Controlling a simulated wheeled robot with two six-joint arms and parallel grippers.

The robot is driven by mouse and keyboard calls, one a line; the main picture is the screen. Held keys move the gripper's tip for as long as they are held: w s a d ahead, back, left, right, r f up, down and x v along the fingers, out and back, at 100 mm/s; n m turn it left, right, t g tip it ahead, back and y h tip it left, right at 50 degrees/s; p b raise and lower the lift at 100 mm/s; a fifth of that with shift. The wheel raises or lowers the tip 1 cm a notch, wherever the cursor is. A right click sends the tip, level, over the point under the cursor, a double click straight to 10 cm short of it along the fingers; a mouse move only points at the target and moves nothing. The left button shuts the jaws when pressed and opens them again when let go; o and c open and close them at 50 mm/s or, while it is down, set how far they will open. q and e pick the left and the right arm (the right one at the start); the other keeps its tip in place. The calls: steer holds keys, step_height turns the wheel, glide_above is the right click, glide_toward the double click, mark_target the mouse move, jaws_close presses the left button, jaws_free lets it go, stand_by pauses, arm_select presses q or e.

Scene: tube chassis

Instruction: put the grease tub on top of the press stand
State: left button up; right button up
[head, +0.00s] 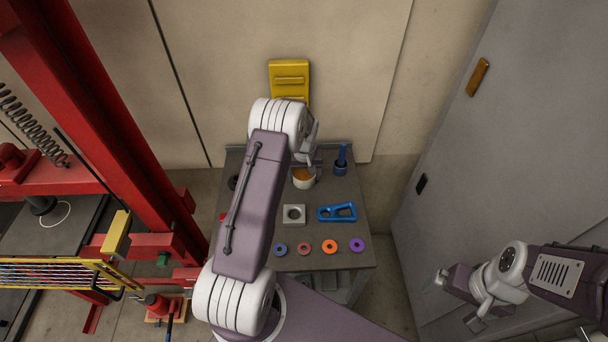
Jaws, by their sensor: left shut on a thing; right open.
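The grease tub (304,183), a small pale cup with orange-brown contents, is at the back of the grey workbench, upright. My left gripper (306,161) is at its rim and shut on it, though the fingers are partly hidden by my arm. Whether the tub touches the bench top is hard to tell. A tall red press-like frame (105,120) stands at the left; I cannot tell which part of it is the press stand. My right gripper (474,322) is open and empty at the lower right, away from the bench.
The workbench (338,256) holds a grey square block (294,214), a blue bracket (337,213), a blue upright tool (341,158) and several coloured rings along the front. A yellow wall piece (289,76) is behind. A grey door (455,170) closes the right side.

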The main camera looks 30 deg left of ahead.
mark_target(304, 177)
arm_select(q)
steer(key=o, duration=1.8)
steer(key=shift+f, duration=0.15)
step_height(304, 177, up, 12)
steer(key=s, duration=0.2)
steer(key=s+d+m, duration=0.2)
steer(key=s+d, duration=0.2)
steer(key=s, duration=0.3)
steer(key=s+d+m, duration=0.2)
steer(key=s+d, duration=0.3)
steer(key=s, duration=0.2)
steer(key=s+d+m+h, duration=0.1)
steer(key=s+d+m, duration=0.1)
steer(key=s+d, duration=0.3)
steer(key=shift+s, duration=1.25)
steer(key=shift+s+d+r, duration=0.1)
steer(key=shift+r, duration=0.1)
